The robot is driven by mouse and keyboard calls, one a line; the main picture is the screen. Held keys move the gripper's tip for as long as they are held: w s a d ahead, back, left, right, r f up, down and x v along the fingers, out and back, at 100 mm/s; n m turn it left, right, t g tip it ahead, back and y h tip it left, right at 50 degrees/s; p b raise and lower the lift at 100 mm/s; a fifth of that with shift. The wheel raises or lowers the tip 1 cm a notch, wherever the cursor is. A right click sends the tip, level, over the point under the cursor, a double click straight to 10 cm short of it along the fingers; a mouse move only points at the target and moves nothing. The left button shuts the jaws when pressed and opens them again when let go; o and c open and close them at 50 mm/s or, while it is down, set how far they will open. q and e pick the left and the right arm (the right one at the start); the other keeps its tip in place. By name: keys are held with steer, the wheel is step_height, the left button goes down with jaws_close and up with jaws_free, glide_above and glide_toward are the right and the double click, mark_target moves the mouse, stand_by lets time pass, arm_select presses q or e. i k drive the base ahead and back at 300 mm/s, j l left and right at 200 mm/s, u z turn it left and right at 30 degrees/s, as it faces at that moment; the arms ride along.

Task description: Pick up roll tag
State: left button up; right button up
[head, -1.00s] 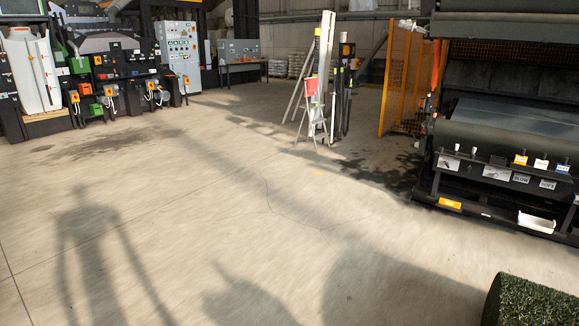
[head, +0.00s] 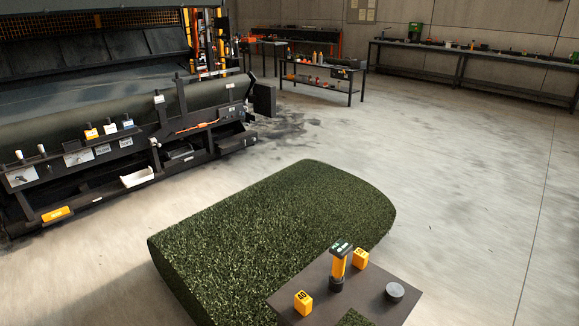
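No gripper of mine is in the head view. I cannot tell which thing is the roll tag. Small white and orange tags stand along the front of the black machine; one is an orange tag (head: 91,133) and another a white tag (head: 159,98). On a dark board (head: 325,307) at the bottom stand a yellow marked block (head: 303,303) and a second yellow block (head: 361,257). Between them stands an upright yellow-and-black device (head: 339,264) with a dark labelled top. A grey disc (head: 395,292) lies to its right.
A big green turf roll (head: 270,225) lies in the middle, just behind the board. The black machine (head: 110,165) fills the left. A white tray (head: 137,177) sits on its lower ledge. Workbenches (head: 463,59) line the back wall. The floor at right (head: 470,190) is clear.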

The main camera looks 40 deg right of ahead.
mark_target(303, 302)
steer(key=i+j+z, duration=0.1)
steer(key=z, duration=0.35)
steer(key=i+j+z, duration=0.2)
steer(key=z, duration=0.25)
steer(key=i+j+z, duration=0.1)
steer(key=z, duration=0.35)
steer(key=j+z, duration=0.6)
steer(key=z, duration=0.3)
steer(key=i+j, duration=0.05)
